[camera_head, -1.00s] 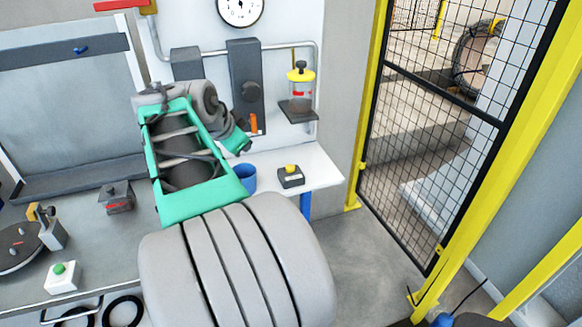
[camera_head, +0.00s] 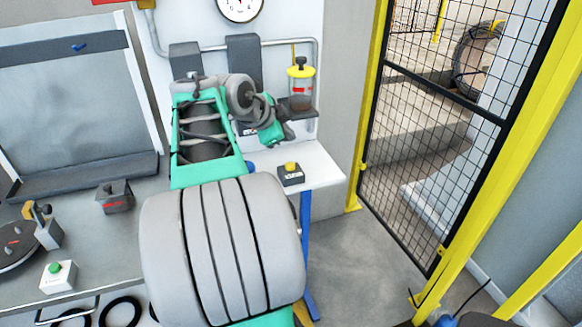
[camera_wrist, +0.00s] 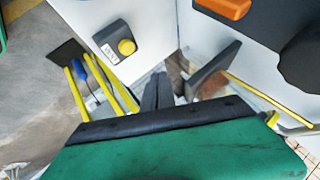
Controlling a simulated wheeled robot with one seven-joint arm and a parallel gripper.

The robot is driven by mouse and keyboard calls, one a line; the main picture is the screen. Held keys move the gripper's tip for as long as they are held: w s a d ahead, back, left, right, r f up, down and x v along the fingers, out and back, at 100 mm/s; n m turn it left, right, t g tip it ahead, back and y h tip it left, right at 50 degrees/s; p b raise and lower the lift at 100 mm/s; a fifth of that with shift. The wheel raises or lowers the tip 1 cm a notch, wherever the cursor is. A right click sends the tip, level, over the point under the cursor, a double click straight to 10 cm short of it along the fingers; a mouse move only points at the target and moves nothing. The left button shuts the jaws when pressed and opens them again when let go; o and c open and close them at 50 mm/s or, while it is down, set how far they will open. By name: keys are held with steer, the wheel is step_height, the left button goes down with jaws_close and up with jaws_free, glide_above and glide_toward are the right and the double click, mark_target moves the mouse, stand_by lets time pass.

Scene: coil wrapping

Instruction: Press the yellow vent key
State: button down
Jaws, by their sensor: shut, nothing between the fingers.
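The yellow vent key (camera_head: 290,167) is a round yellow button on top of a small dark box (camera_head: 291,179), which sits on the white bench top. In the wrist view the yellow key (camera_wrist: 126,47) shows at upper left on its box, with a pale label beside it. My gripper (camera_wrist: 157,90) has its dark fingers together and empty, pointing up the wrist picture. The key appears left of and beyond the fingertips there, apart from them. In the head view the end of my arm is over the back of the bench, up and left of the key; the fingertips are not clear.
A yellow-topped container (camera_head: 301,83) stands on a wall shelf behind the key. An orange part (camera_wrist: 225,8) shows at the top of the wrist view. A green button box (camera_head: 59,276) sits on the left bench. A mesh fence (camera_head: 440,120) stands to the right.

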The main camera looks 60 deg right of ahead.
mark_target(288, 166)
step_height(288, 166, down, 6)
steer(key=b, duration=0.3)
steer(key=shift+b, duration=0.4)
stand_by(1.4)
steer(key=shift+f+b, duration=0.45)
steer(key=shift+b, duration=0.2)
steer(key=shift+f+b, duration=0.5)
steer(key=shift+b, duration=0.05)
stand_by(0.4)
stand_by(0.3)
steer(key=shift+r+p, duration=0.55)
steer(key=shift+r, duration=0.4)
step_height(288, 166, up, 5)
steer(key=p, duration=0.3)
